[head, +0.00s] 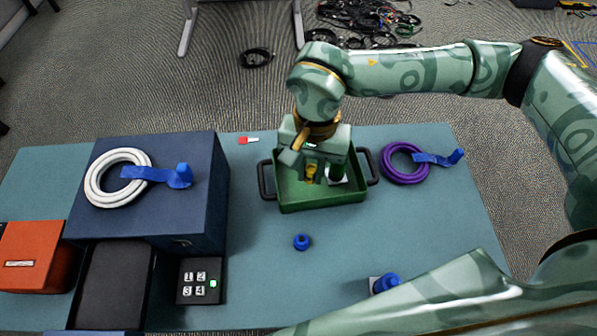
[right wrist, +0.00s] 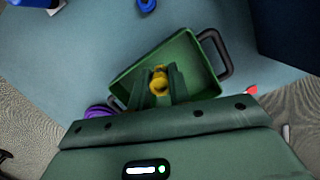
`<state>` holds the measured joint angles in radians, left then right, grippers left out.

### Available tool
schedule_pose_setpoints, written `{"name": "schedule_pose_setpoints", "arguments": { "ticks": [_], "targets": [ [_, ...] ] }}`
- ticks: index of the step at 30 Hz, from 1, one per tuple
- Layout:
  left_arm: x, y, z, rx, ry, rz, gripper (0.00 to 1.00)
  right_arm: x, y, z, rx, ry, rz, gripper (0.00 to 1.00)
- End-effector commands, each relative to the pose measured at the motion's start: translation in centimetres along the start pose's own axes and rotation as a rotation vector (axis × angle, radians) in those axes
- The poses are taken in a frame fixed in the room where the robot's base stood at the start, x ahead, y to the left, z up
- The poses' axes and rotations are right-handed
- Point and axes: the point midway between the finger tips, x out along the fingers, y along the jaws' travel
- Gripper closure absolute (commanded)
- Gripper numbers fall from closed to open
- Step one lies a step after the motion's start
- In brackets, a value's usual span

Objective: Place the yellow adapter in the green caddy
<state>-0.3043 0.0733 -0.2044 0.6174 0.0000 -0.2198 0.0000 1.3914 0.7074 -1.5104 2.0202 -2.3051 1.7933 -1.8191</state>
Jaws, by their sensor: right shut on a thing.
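The green caddy (head: 290,190) is an open tray with dark handles at both ends, standing near the back middle of the table. It also shows in the right wrist view (right wrist: 186,47). My right gripper (head: 312,172) points down over the caddy's inside. Its fingers, seen in the right wrist view (right wrist: 160,82), are shut on the yellow adapter (right wrist: 159,80). The adapter also shows between the fingers in the head view (head: 311,173). I cannot tell whether it touches the caddy floor. My left gripper is not in view.
A white coiled cable (head: 100,181) lies on a dark blue box (head: 205,190) at left. A purple coil (head: 391,171) lies right of the caddy. Blue adapters (head: 301,242) (head: 386,283) stand in front. A numbered keypad (head: 199,281) and orange box (head: 35,258) are front left.

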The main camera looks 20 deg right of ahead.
Motion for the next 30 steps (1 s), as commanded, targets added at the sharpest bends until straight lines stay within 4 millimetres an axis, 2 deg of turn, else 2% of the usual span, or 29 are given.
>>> {"name": "schedule_pose_setpoints", "arguments": {
  "ticks": [1,3,6,14,20,30],
  "targets": [
    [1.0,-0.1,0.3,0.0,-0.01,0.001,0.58,1.5,-0.9,-1.2,0.004,-0.006,0.004,1.0],
    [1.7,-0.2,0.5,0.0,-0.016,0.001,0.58,2.9,-1.6,-2.3,0.002,-0.007,0.005,1.0],
    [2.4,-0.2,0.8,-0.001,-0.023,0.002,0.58,4.2,-2.5,-3.5,0.001,-0.005,0.003,1.0],
    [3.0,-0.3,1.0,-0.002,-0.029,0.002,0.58,5.4,-3.5,-4.9,-0.001,-0.001,0.001,1.0],
    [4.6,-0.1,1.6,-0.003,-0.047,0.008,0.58,8.8,-3.7,-5.6,-0.001,-0.006,0.003,1.0],
    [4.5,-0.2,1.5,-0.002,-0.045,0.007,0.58,8.7,-3.7,-5.7,-0.002,0.001,0.001,1.0]
  ]
}}
